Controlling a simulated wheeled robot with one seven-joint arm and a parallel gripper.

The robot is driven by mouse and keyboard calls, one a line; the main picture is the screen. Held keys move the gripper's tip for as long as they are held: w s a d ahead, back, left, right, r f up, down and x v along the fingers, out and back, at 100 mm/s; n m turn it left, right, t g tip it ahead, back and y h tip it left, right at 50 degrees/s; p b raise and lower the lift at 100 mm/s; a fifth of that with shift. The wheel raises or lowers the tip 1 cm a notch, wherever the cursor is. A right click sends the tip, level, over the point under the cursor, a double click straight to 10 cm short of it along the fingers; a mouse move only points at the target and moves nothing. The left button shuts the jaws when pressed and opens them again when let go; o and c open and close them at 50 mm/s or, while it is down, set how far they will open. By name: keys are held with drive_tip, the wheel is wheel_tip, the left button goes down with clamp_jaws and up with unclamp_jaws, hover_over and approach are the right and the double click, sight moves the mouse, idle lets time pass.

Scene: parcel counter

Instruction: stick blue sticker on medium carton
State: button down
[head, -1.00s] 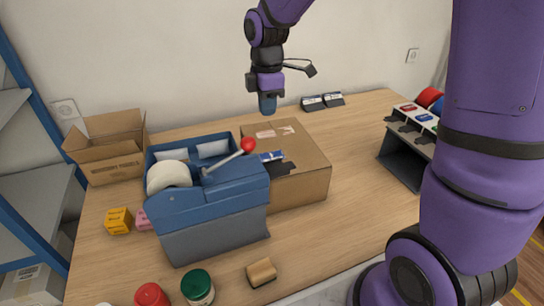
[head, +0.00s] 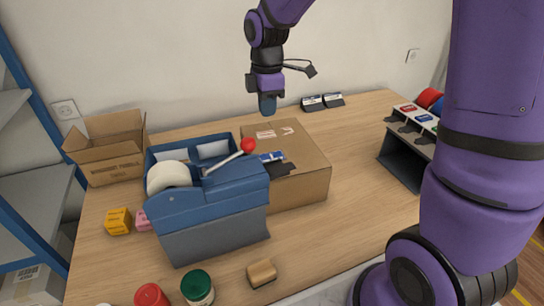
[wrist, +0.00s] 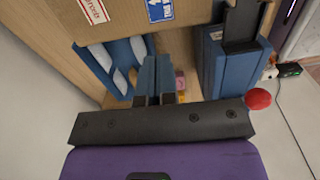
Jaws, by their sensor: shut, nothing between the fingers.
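The closed brown carton (head: 300,185), which I take as the medium carton, stands behind and right of the blue tape dispenser. A blue-and-white sticker (head: 271,156) lies on its top, near the dispenser; it also shows in the wrist view (wrist: 160,10). A pale label with red print (wrist: 94,9) is on the same top. My gripper (head: 268,112) is shut and empty, fingers down, above the carton's far edge and apart from it. The shut fingers also show in the wrist view (wrist: 154,82).
The blue dispenser (head: 205,195) with a red-knobbed lever (head: 248,146) hides part of the carton. An open carton (head: 112,150) stands back left. A rack with red, blue and green labels (head: 415,140) is at right. Small items and jars lie in front. The table right of the carton is clear.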

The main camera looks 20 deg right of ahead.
drive_tip(key=m, duration=1.7)
hover_over(272, 157)
drive_tip(key=shift+w+f, duration=0.1)
drive_tip(key=shift+f, duration=5.3)
drive_tip(key=shift+f, duration=1.45)
drive_tip(key=shift+r, duration=4.05)
